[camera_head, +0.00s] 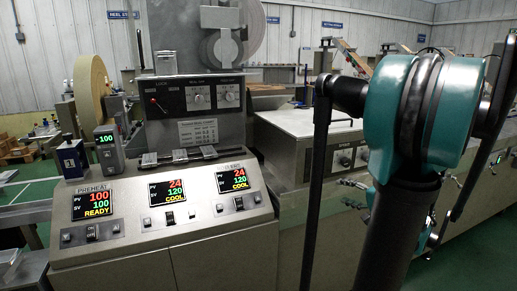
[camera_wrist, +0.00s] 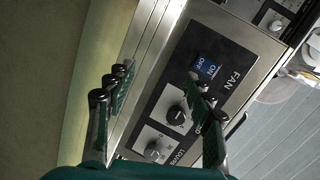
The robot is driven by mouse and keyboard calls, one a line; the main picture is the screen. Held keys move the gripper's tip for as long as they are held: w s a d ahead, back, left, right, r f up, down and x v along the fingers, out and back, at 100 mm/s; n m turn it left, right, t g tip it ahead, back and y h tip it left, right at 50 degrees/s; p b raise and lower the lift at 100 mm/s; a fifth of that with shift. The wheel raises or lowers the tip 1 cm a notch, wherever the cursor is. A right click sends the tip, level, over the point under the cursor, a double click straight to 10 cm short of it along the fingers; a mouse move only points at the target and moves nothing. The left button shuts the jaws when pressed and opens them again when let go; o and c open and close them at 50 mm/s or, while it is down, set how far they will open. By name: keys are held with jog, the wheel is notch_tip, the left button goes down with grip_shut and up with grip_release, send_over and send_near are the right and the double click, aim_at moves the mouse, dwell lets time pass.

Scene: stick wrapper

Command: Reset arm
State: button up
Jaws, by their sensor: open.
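My arm, teal and black, rises on the right side of the head view, and its gripper does not show clearly there. In the wrist view my gripper (camera_wrist: 150,95) has its two fingers spread wide with nothing between them. Behind the fingers is a black control panel (camera_wrist: 222,95) with a blue ON/OFF fan switch (camera_wrist: 209,66) and two round knobs. The right finger overlaps part of the panel, near the fan switch. I cannot tell whether it touches the panel.
The machine's console (camera_head: 160,225) has a preheat display (camera_head: 93,204) reading 100, READY, and two displays reading 24, COOL. A tan roll (camera_head: 90,92) stands at left. A white-topped cabinet (camera_head: 310,122) is beside my arm. Green floor shows at lower right.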

jog(key=s+a+f+n+g+h, duration=0.3)
jog(key=s+a+f+n+g, duration=0.45)
jog(key=a+f, duration=0.7)
jog(key=s+d+f+n+g+h, duration=0.1)
jog(key=s+f+n+h, duration=0.1)
jog(key=s, duration=0.6)
jog(key=shift+s+f+n+h, duration=0.4)
jog(key=shift+f+h, duration=0.2)
jog(key=shift+h, duration=0.4)
jog(key=shift+c, duration=0.5)
